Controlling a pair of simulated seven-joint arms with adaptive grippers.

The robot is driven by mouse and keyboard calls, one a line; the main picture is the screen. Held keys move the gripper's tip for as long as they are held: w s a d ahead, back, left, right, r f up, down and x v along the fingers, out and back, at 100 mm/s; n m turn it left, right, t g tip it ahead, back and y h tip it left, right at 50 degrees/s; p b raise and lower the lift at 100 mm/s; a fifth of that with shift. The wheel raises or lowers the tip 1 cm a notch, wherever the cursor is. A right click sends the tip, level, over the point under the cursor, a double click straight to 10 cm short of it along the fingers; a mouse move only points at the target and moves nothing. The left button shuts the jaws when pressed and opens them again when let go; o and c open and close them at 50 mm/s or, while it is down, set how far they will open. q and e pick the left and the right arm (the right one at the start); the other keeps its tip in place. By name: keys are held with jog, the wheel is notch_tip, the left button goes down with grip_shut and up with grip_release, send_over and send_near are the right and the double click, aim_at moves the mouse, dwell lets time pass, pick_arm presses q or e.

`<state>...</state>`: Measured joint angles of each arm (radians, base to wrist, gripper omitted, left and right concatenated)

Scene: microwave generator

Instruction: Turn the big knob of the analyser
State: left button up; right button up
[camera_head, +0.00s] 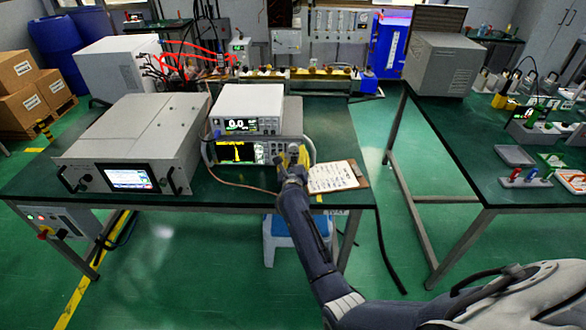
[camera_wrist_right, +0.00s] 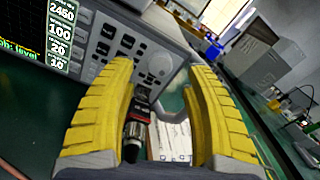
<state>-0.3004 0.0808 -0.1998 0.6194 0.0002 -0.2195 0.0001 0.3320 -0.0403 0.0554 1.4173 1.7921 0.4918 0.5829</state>
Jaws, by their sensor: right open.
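The analyser (camera_head: 238,152) is the lower instrument of a stack on the left table. Its screen shows a yellow trace. Its big round grey knob (camera_wrist_right: 159,66) shows in the right wrist view, at the right end of the button panel. My right gripper (camera_head: 298,153) has yellow fingers and is in front of the analyser's right end, hiding the knob in the head view. In the wrist view its fingers are open, one to each side of the knob. I cannot tell whether they touch it. My left gripper is not in view.
A white meter (camera_head: 247,108) sits on the analyser. A large grey generator (camera_head: 128,150) stands to the left. A clipboard (camera_head: 335,178) lies right of my gripper. A black and red connector (camera_wrist_right: 134,130) shows below the knob in the wrist view.

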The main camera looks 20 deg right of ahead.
jog(key=v, duration=0.8)
jog(key=shift+s+a, duration=0.15)
jog(key=shift+s, duration=0.2)
